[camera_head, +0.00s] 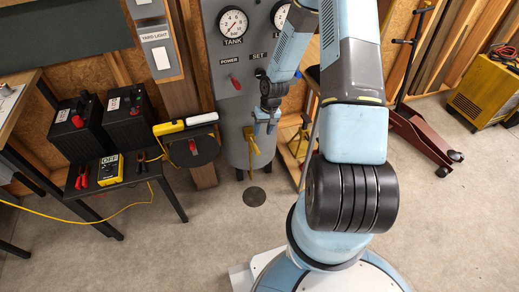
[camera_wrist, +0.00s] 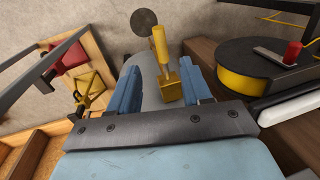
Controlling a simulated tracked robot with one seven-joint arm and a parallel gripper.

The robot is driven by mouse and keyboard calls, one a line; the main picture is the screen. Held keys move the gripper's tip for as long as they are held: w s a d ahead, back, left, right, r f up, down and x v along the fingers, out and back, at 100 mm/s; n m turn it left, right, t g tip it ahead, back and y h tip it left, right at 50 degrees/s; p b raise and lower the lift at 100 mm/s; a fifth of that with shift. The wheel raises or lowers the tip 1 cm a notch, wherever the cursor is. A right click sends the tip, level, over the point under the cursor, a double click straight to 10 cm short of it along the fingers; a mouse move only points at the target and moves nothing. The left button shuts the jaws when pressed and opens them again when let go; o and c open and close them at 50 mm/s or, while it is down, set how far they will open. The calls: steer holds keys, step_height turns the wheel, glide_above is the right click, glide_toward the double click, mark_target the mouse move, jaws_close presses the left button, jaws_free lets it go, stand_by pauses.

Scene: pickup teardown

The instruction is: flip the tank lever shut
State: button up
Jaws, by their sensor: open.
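The tank lever (camera_head: 254,143) is yellow and sits on the front of the grey tank (camera_head: 238,157) below the panel. Its handle points down toward the floor, slightly tilted. In the wrist view the lever (camera_wrist: 162,45) rises from a yellow valve block (camera_wrist: 170,90). My gripper (camera_head: 265,127) is just above and beside the lever in the head view. In the wrist view my gripper (camera_wrist: 163,90) has its two blue fingers apart, with the valve block showing between them. No contact with the lever is clear.
The grey panel with gauges (camera_head: 233,23) and a red switch (camera_head: 236,84) stands above the tank. A black table (camera_head: 120,176) with a meter stands farther left.

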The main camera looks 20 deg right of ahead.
mark_target(257, 150)
steer(key=f, duration=0.4)
steer(key=a+f, duration=0.1)
steer(key=f, duration=0.3)
steer(key=a+f, duration=0.1)
steer(key=f, duration=0.3)
steer(key=shift+a, duration=0.2)
jaws_close()
stand_by(0.4)
